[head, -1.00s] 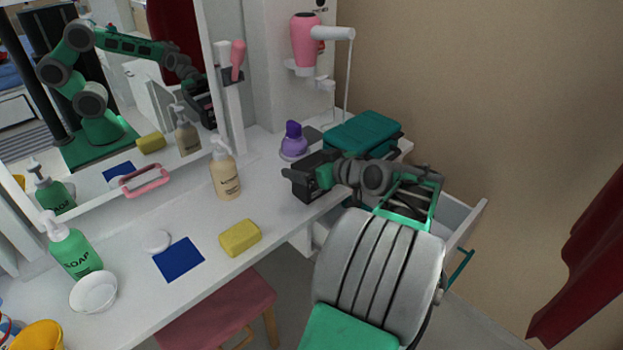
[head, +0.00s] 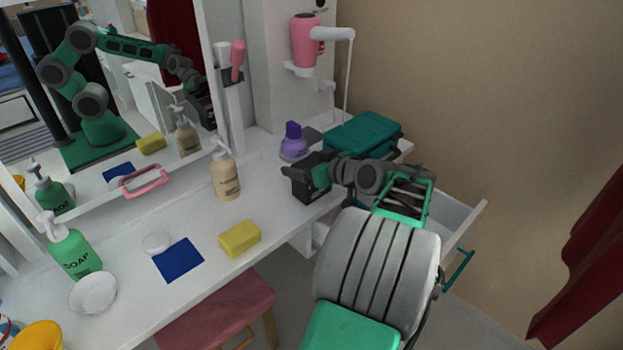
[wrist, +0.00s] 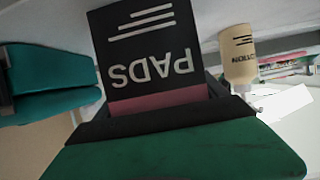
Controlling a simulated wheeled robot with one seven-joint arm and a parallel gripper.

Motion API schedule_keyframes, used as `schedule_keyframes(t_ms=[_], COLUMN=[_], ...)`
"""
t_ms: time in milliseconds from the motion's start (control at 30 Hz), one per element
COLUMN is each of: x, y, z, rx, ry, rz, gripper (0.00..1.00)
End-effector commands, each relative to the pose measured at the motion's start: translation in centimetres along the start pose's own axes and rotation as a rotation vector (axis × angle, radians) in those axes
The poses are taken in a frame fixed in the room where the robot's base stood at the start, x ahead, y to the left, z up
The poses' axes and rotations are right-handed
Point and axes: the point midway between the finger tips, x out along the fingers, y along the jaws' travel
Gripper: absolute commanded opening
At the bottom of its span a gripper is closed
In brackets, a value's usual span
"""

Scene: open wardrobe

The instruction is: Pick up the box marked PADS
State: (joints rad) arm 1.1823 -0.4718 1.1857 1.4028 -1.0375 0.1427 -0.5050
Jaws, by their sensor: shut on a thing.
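The box marked PADS (wrist: 150,58) fills the middle of the wrist view. It is black with white lettering that reads upside down, and a pink band runs along its near edge. My gripper (wrist: 165,112) is shut on it, with its dark jaws at the near end of the box. In the head view my gripper (head: 304,178) is over the right part of the white counter. The box is hard to tell from the dark jaws there, and I cannot tell how far it is from the counter.
An open drawer (head: 462,222) is at right. Bare counter lies between lotion and gripper.

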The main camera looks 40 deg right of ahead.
Motion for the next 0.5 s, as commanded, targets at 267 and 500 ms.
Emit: schedule_keyframes(t_ms=[267,500], x=[0.0,-0.4], y=[0.0,0.1], z=[-0.1,-1.1], rx=[-0.001,-0.003], ry=[0.001,0.002], rz=[0.0,0.001], gripper=[0.35,0.35])
